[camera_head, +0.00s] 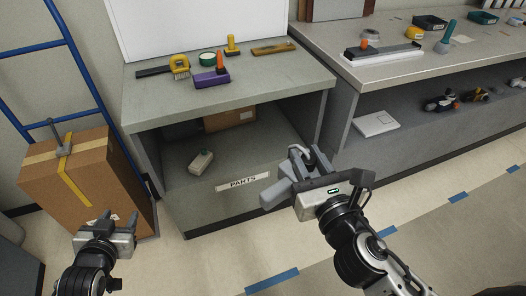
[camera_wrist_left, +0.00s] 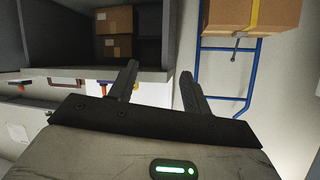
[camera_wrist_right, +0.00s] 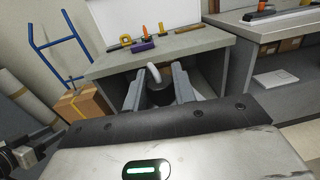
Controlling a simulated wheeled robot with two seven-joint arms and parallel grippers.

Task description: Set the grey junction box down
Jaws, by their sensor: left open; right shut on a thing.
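My right gripper (camera_head: 304,178) is shut on what appears to be the grey junction box (camera_wrist_right: 159,93). In the right wrist view it shows as a dark grey rounded body with a pale curved piece on top, between the two fingers (camera_wrist_right: 160,95). The fingers hide much of it. In the head view it is held in front of the right side of the parts bench, clear of any surface. My left gripper (camera_head: 108,222) is open and empty, low in front of the cardboard box. Its spread fingers (camera_wrist_left: 157,85) show in the left wrist view.
A cardboard box (camera_head: 75,180) on a blue hand truck (camera_head: 75,55) stands left. Another bench (camera_head: 400,75) stands right.

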